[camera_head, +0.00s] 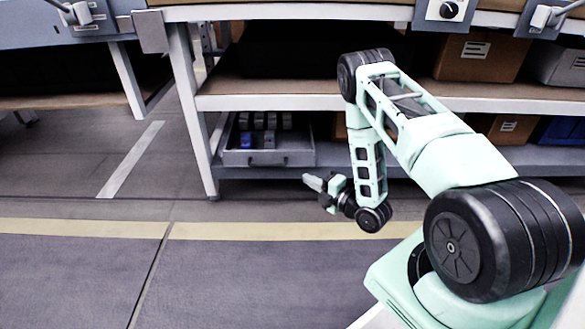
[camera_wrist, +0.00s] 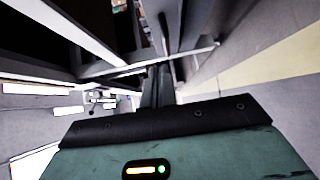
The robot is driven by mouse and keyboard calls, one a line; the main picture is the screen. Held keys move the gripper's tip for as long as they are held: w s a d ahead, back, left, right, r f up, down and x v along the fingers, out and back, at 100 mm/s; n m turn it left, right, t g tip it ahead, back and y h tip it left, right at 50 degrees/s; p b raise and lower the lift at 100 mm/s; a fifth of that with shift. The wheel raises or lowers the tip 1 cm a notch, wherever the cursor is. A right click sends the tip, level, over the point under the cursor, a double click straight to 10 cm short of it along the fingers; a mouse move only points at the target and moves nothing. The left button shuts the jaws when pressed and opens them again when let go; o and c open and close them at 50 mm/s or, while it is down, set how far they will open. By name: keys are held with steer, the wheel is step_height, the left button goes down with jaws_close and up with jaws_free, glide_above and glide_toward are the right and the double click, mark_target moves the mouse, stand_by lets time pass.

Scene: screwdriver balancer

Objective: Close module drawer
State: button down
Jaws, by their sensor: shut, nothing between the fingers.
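The module drawer (camera_head: 240,158) is a grey metal box at the left end of the bench's lower shelf, with a small handle on its front. Its inside shows from above, with several grey modules (camera_head: 271,122) and a blue one (camera_head: 246,139) in it; I cannot tell exactly how far out it stands. My gripper (camera_head: 306,180) is low, in front of the shelf, to the right of and nearer than the drawer front, pointing left. Its fingers are shut and empty, and they also show in the wrist view (camera_wrist: 158,86). They look apart from the drawer in the head view.
The white bench leg (camera_head: 192,110) stands just left of the drawer. The middle shelf (camera_head: 270,100) runs above it. Cardboard boxes (camera_head: 480,57) and a blue bin (camera_head: 563,131) are at the right. The floor (camera_head: 120,265) in front is clear, with a yellow stripe (camera_head: 80,228).

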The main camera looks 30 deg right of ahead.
steer(key=s, duration=0.1)
steer(key=b, duration=0.6)
glide_toward(283, 152)
steer(key=w+a, duration=0.3)
steer(key=a, duration=0.1)
steer(key=shift+w+d+f+m+t+h+b, duration=0.1)
steer(key=shift+w+d+m+t+h+b, duration=0.05)
steer(key=shift+w+d+b, duration=0.45)
steer(key=shift+w+d+f+m+t+h+b, duration=0.15)
steer(key=shift+w+d+b, duration=0.3)
steer(key=shift+w+d, duration=0.2)
